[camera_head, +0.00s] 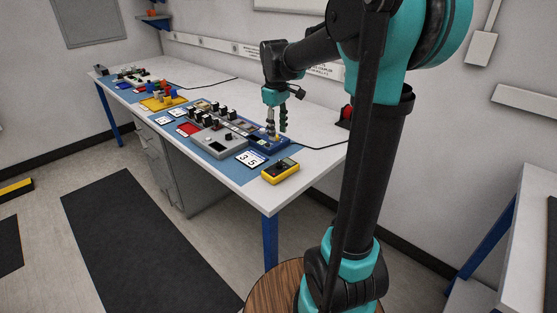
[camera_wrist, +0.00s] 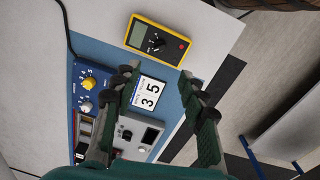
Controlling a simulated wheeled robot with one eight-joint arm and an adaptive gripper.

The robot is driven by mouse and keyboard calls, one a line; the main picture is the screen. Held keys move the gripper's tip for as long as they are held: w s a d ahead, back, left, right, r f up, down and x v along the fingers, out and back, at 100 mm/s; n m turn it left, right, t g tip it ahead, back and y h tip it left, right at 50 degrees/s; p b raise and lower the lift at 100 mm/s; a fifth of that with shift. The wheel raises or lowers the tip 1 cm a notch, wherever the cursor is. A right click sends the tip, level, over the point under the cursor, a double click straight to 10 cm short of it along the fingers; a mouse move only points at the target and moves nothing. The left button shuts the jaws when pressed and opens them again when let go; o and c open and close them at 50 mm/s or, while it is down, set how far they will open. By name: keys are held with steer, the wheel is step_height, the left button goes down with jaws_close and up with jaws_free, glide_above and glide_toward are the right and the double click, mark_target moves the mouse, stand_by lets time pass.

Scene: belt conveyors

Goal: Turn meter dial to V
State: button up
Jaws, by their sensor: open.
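The yellow meter (camera_head: 281,171) lies flat on the near right end of the workbench. In the wrist view the meter (camera_wrist: 139,26) shows a grey display and a round black dial (camera_wrist: 156,44); I cannot read which mark the dial points at. My gripper (camera_head: 277,128) hangs fingers down above the blue panel, behind the meter and apart from it. In the wrist view my gripper (camera_wrist: 168,100) has its two green fingers spread with nothing between them. The meter lies beyond the fingertips.
A card marked 3 and 5 (camera_wrist: 149,93) lies beside the meter. A blue panel with a yellow knob (camera_wrist: 89,83) and a grey box with a black knob (camera_wrist: 131,134) stand close by. More devices line the workbench (camera_head: 309,160). A black cable (camera_head: 318,146) runs along its back.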

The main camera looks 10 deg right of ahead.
mark_target(279, 162)
steer(key=f, duration=1.3)
steer(key=shift+w+d+f, duration=0.1)
steer(key=shift+w+d, duration=0.1)
steer(key=shift+d, duration=0.05)
steer(key=shift+c, duration=0.5)
jaws_close()
